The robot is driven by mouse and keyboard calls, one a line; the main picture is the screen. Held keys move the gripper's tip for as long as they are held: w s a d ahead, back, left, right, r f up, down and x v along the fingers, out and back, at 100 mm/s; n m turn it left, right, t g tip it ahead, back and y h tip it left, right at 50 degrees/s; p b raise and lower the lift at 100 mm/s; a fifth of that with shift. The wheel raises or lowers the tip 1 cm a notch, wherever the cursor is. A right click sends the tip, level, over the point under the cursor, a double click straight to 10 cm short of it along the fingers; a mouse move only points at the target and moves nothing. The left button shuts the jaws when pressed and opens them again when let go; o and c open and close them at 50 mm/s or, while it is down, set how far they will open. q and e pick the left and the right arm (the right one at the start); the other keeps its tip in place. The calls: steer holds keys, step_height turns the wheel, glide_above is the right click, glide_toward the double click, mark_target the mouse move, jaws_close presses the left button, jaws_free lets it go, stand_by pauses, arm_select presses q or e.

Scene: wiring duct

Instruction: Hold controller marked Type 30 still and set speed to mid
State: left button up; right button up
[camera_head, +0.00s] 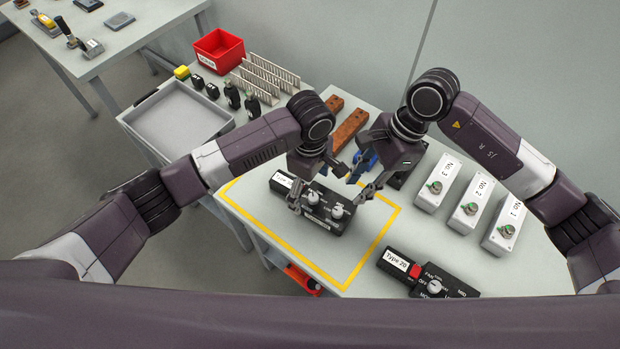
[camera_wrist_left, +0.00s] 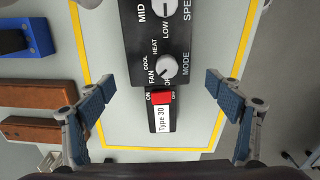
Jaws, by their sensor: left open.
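The black controller marked Type 30 (camera_head: 322,222) lies inside the yellow outline on the table. Its label (camera_wrist_left: 160,127), red switch (camera_wrist_left: 161,97) and mode knob (camera_wrist_left: 166,67) show in the left wrist view. The speed knob (camera_wrist_left: 163,8) is cut by the top edge there; in the head view it is the knob farther from the label (camera_head: 337,211). I cannot tell its exact setting. My left gripper (camera_head: 317,187) is open, with its fingers on either side of the label end, apart from it. My right gripper (camera_head: 366,183) is beyond the speed knob; its opening is unclear.
A Type 20 controller (camera_head: 425,275) lies at the front right. Boxes No. 1 (camera_head: 505,228), No. 2 (camera_head: 471,206) and No. 3 (camera_head: 438,184) stand to the right. A grey tray (camera_head: 150,140), a red bin (camera_head: 218,52) and brown blocks (camera_head: 350,128) lie farther back.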

arm_select(q)
steer(key=shift+f, duration=1.6)
steer(key=c, duration=1.4)
steer(key=shift+c, duration=0.2)
